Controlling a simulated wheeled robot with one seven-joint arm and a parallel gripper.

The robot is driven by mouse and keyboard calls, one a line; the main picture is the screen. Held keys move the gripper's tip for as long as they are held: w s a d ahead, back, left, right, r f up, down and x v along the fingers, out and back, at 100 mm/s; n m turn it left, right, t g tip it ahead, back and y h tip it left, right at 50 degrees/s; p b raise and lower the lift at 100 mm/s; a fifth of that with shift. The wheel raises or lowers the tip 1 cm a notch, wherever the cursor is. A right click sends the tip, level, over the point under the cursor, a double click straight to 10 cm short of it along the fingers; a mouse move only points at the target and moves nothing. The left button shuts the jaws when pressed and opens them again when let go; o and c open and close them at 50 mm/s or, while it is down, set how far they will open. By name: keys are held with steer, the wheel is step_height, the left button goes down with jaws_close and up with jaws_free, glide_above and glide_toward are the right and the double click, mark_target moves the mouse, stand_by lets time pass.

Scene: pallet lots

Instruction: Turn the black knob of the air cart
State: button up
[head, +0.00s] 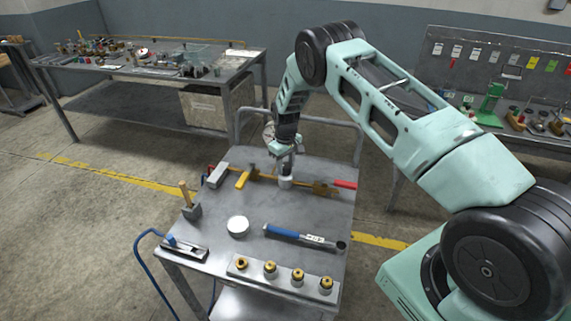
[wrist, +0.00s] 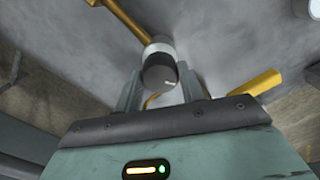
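The air cart (head: 215,215) is a grey metal cart with a rail handle, below my arm. A yellow pipe (head: 318,187) with a red end (head: 344,184) runs across its top. The black knob (wrist: 158,74), with a small white mark on its face, sits on a pale fitting on this pipe. My gripper (wrist: 160,75) reaches down over it, with one fingertip against each side of the knob.
A gauge (head: 268,132) stands behind my gripper near the handle (head: 345,124). On the cart lie a mallet (head: 191,208), a white round lid (head: 238,226), a blue-handled tool (head: 300,236) and a block with brass fittings (head: 312,287). Benches stand behind.

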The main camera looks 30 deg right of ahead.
mark_target(286, 165)
steer(key=shift+f+m+b, duration=0.2)
steer(key=shift+m+b, duration=0.1)
steer(key=shift+b, duration=0.3)
steer(key=shift+r+m+b, duration=0.2)
steer(key=shift+m+b, duration=0.1)
steer(key=shift+m, duration=0.1)
steer(key=o, duration=1)
steer(key=shift+c, duration=0.2)
step_height(286, 165, up, 17)
steer(key=b, duration=0.5)
steer(key=shift+r, duration=0.2)
